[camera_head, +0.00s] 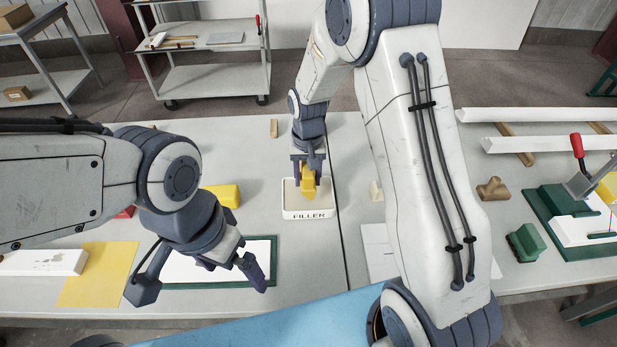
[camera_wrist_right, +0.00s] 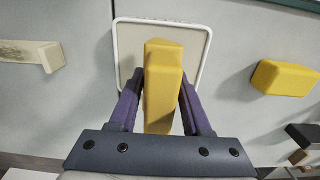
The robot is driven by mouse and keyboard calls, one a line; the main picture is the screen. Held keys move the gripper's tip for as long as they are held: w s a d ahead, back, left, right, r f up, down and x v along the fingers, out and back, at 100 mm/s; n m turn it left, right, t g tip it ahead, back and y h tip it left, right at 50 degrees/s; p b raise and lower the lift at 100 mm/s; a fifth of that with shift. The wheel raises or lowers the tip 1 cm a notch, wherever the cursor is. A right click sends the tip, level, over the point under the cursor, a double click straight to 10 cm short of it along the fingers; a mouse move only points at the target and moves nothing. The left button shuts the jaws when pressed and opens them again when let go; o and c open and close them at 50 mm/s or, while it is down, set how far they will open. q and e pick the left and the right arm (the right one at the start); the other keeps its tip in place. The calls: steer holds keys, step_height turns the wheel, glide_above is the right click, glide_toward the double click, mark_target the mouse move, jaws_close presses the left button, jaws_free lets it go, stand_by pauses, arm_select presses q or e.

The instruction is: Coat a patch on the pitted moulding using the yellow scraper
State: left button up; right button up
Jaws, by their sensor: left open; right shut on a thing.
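The yellow scraper (camera_head: 308,186) is in my right gripper (camera_head: 308,175), which is shut on it above the white FILLER tray (camera_head: 309,213). In the right wrist view the scraper (camera_wrist_right: 162,85) stands between the two fingers, over the tray (camera_wrist_right: 128,55). I cannot tell whether its lower edge touches the filler. A white bar with faint marks (camera_head: 45,262) lies at the far left, perhaps the pitted moulding. My left gripper (camera_head: 200,272) is open and empty, with its fingers wide apart over a white sheet on a green board (camera_head: 274,262).
A yellow block (camera_head: 221,195) lies left of the tray. A yellow sheet (camera_head: 98,275) is at left. Long white mouldings (camera_head: 535,115) rest on wood strips at back right. A green block (camera_head: 526,243) and a red-handled tool (camera_head: 577,146) are at right.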

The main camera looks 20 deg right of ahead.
steer(key=shift+r+p, duration=1.5)
steer(key=shift+r, duration=0.65)
